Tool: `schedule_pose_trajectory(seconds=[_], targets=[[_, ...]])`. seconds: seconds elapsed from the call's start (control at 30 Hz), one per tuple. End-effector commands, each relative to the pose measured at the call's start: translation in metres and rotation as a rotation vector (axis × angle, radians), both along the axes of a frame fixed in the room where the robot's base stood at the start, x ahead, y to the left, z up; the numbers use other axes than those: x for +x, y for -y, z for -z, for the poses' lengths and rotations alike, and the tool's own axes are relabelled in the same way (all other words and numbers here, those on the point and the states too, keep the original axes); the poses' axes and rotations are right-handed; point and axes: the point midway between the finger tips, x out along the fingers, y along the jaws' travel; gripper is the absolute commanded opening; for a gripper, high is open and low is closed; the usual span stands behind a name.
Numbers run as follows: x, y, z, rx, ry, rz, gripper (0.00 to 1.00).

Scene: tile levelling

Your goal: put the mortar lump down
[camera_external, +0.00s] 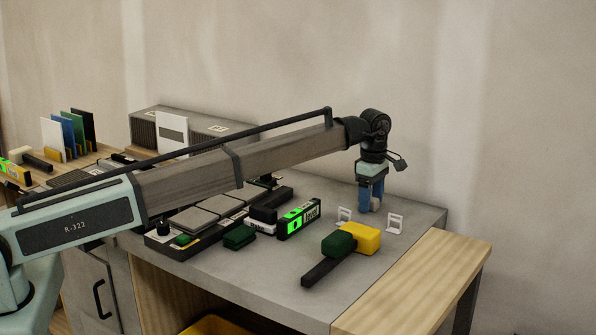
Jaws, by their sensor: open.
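My gripper (371,205) points down over the back right of the grey table (415,211), with its blue fingers open. A small pale lump (376,205), possibly the mortar lump, shows at the fingertips. I cannot tell whether it touches a finger or rests on the table. Two small white clips (345,214) (394,223) stand on the table on either side of the gripper, a little nearer the camera.
A mallet with a yellow and green head (362,238) lies in front of the gripper. A green-faced level (299,219), black block (270,203), green block (239,237) and grey tiles (194,220) lie to the left. The wooden side board (430,277) is clear.

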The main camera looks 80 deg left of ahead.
Motion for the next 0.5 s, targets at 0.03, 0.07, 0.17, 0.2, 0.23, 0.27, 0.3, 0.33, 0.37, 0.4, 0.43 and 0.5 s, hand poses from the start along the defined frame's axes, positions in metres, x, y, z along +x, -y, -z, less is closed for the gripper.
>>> schedule_pose_trajectory(seconds=[0.03, 0.07, 0.17, 0.2, 0.23, 0.27, 0.3, 0.33, 0.37, 0.4, 0.43, 0.5], targets=[[0.000, 0.000, 0.000, 0.000, 0.000, 0.000, 0.64], [0.000, 0.000, 0.000, 0.000, 0.000, 0.000, 0.64], [0.000, 0.000, -0.001, 0.000, 0.000, 0.000, 0.64], [0.000, 0.000, -0.002, 0.000, 0.000, 0.000, 0.64], [0.000, 0.000, -0.003, 0.000, 0.000, 0.000, 0.64], [0.000, 0.000, -0.005, 0.000, 0.000, 0.000, 0.64], [0.000, 0.000, -0.009, 0.001, 0.001, 0.000, 0.64], [0.000, 0.000, -0.012, 0.000, 0.000, 0.000, 0.64], [0.000, 0.000, -0.016, 0.001, 0.001, 0.000, 0.64], [0.001, 0.000, -0.021, 0.001, 0.001, 0.000, 0.64], [0.001, 0.000, -0.026, 0.000, 0.001, 0.000, 0.64], [0.001, 0.000, -0.040, 0.001, 0.002, 0.000, 0.64]])
